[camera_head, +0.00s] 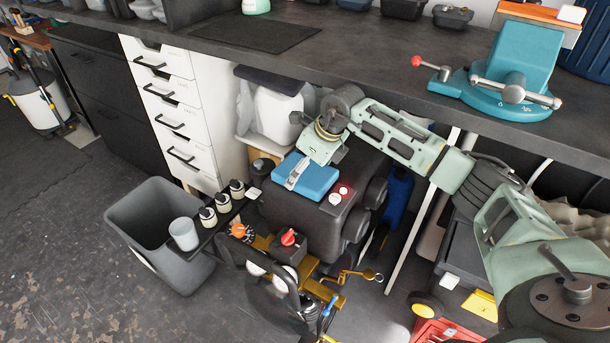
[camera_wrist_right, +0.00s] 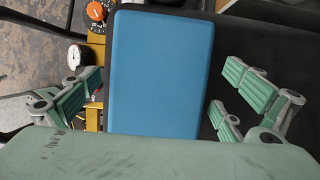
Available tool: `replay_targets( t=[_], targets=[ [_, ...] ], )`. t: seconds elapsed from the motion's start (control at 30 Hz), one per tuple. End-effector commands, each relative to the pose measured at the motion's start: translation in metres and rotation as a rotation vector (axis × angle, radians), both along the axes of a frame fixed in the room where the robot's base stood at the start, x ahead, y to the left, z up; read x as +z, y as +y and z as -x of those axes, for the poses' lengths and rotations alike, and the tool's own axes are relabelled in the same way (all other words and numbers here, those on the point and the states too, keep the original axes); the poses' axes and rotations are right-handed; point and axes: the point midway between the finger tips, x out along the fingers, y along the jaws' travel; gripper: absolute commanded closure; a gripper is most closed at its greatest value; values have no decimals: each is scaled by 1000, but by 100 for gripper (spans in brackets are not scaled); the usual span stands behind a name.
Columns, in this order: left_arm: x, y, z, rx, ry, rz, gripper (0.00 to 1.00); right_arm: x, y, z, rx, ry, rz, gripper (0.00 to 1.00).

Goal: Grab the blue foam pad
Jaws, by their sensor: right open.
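The blue foam pad (camera_head: 312,178) lies flat on top of a dark grey machine housing below the workbench in the head view. In the right wrist view the pad (camera_wrist_right: 160,70) sits between the spread fingers, its lower end hidden behind the green gripper body. My right gripper (camera_head: 297,174) is over the pad, with one finger seen across it. Its fingers (camera_wrist_right: 160,95) are open, one to the left of the pad and others to the right, with a gap on each side. Whether they reach down to the pad's height I cannot tell. My left gripper is not in view.
The dark housing (camera_head: 300,218) carries a red-lit button beside the pad. A grey bin (camera_head: 150,225) and a white cup (camera_head: 184,233) stand to the left. The workbench edge and white drawers (camera_head: 170,105) are behind. A teal vise (camera_head: 515,75) is on the bench.

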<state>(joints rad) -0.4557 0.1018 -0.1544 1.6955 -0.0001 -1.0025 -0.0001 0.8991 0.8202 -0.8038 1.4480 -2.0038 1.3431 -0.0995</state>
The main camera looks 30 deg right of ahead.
Motion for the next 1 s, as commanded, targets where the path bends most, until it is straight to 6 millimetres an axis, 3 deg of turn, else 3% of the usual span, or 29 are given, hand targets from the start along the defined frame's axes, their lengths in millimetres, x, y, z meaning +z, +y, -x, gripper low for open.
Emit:
replay_targets(
  t=[0.47, 0.77, 1.0],
  targets=[
    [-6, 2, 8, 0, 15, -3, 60, 1, 0, 0, 0, 0, 0, 39],
    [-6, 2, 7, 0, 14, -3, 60, 2, 0, 0, 0, -1, 0, 41],
    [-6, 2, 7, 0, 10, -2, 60, 22, 0, -1, 1, -3, 0, 41]
  ],
)
